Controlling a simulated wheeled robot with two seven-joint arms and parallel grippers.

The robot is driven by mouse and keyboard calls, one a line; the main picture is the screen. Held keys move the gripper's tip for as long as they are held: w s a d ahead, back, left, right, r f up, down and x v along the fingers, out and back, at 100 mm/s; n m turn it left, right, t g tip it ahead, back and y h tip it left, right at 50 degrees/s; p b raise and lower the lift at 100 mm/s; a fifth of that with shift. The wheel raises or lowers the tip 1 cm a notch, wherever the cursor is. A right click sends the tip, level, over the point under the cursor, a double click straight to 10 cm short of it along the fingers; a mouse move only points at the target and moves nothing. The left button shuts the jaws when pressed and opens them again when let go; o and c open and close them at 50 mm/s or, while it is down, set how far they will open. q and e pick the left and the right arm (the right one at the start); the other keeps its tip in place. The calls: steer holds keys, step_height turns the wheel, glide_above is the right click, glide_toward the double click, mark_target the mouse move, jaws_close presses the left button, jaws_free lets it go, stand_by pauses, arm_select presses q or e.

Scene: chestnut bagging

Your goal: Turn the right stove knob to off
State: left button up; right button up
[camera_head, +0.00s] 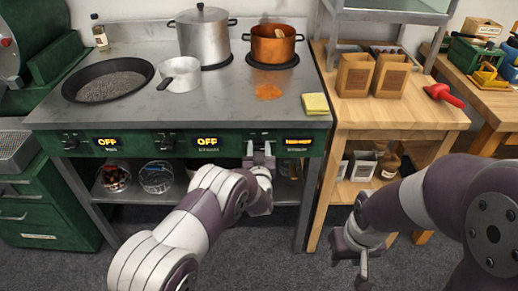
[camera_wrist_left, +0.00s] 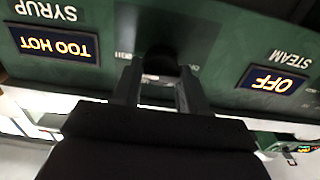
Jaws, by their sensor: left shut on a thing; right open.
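The stove's green front panel (camera_head: 130,152) carries knobs beside lit displays. The left display (camera_head: 107,142) and middle display (camera_head: 208,142) read OFF. The right display (camera_head: 297,141) glows orange; in the left wrist view this syrup display (camera_wrist_left: 53,42) reads TOO HOT, upside down. My left gripper (camera_head: 259,155) is at the panel just left of it, shut on the right stove knob, which the fingers mostly hide. The dark knob (camera_wrist_left: 160,62) shows between the fingers (camera_wrist_left: 157,85) in the left wrist view; its angle is unclear. My right gripper (camera_head: 356,250) hangs open and empty, low at right.
A black pan (camera_head: 108,66), a small white pot (camera_head: 180,74), a tall steel pot (camera_head: 203,35) and a copper pot (camera_head: 273,44) stand on the stove. A yellow sponge (camera_head: 315,104) lies near its right edge. A wooden table (camera_head: 395,112) with paper bags (camera_head: 391,76) stands at right.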

arm_select(q)
steer(key=n+b, duration=0.2)
steer(key=shift+a+f+n, duration=0.1)
steer(key=shift+f+n, duration=0.1)
steer(key=shift+n, duration=0.2)
steer(key=n+b, duration=0.2)
steer(key=n, duration=0.1)
steer(key=shift+n+b, duration=0.3)
steer(key=shift+n, duration=0.1)
steer(key=shift+f+n+b, duration=0.2)
steer(key=shift+n+b, duration=7.15)
steer(key=shift+b, duration=0.95)
steer(key=shift+f+n+b, duration=0.15)
steer(key=shift+n+b, duration=7.2)
steer(key=shift+b, duration=0.9)
steer(key=shift+r, duration=0.1)
